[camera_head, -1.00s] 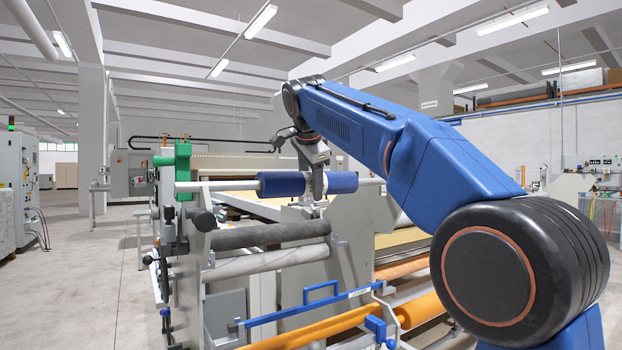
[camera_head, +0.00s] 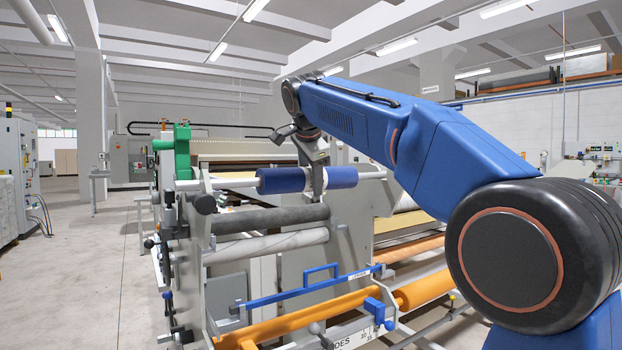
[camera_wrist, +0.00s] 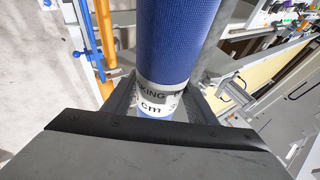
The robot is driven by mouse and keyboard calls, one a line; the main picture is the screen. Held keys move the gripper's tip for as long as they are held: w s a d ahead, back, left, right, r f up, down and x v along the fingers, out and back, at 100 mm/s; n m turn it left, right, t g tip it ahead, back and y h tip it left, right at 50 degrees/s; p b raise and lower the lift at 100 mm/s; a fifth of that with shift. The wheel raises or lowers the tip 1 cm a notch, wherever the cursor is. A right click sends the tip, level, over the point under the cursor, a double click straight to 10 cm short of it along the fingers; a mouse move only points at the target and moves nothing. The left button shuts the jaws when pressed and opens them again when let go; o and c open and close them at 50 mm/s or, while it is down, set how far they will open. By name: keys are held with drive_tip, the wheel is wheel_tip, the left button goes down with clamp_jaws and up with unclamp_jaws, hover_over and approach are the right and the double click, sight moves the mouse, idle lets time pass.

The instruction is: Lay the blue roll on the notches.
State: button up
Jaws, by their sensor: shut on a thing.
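The blue roll (camera_head: 342,177) is a dark blue sleeve on a pale rod, lying level across the near end of the machine. My gripper (camera_head: 315,188) is shut on its middle from above. In the wrist view the roll (camera_wrist: 178,40) passes between the jaws (camera_wrist: 158,108), with a white printed band there. The rod's left end (camera_head: 190,185) is at the left side plate (camera_head: 201,222), and its right end (camera_head: 375,175) is near the right plate. The notches cannot be made out clearly, and I cannot tell whether the rod touches them.
Below the roll lie a dark grey roller (camera_head: 268,218) and a pale roller (camera_head: 265,245). A blue bar (camera_head: 300,291) and an orange roller (camera_head: 290,325) are lower down. A green part (camera_head: 182,150) stands at the left plate.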

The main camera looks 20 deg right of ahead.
drive_tip(key=o, duration=1.6)
drive_tip(key=v, duration=1.7)
drive_tip(key=shift+s+r, duration=0.1)
drive_tip(key=shift+r, duration=0.1)
drive_tip(key=s+d+f+n+g+y, duration=0.1)
drive_tip(key=s+d+f+n, duration=0.2)
drive_tip(key=s+f, duration=0.8)
drive_tip(key=s+d+f+n+g, duration=0.1)
drive_tip(key=s+d+f+n, duration=0.3)
drive_tip(key=f, duration=2.2)
drive_tip(key=s+d+f+n+y, duration=0.1)
drive_tip(key=s+d+f+n, duration=0.2)
drive_tip(key=s+f+n, duration=0.5)
drive_tip(key=shift+s+d+f+n+g+y, duration=0.1)
drive_tip(key=shift+s+f+n+g, duration=0.05)
drive_tip(key=shift+s+f, duration=1.6)
drive_tip(key=shift+s+f+n+g+y, duration=0.1)
drive_tip(key=shift+s+f, duration=1.35)
drive_tip(key=shift+f, duration=0.45)
drive_tip(key=shift+s+d+f+n+g+y, duration=0.1)
drive_tip(key=shift+s+f+n+g, duration=0.05)
drive_tip(key=shift+s+f, duration=1.6)
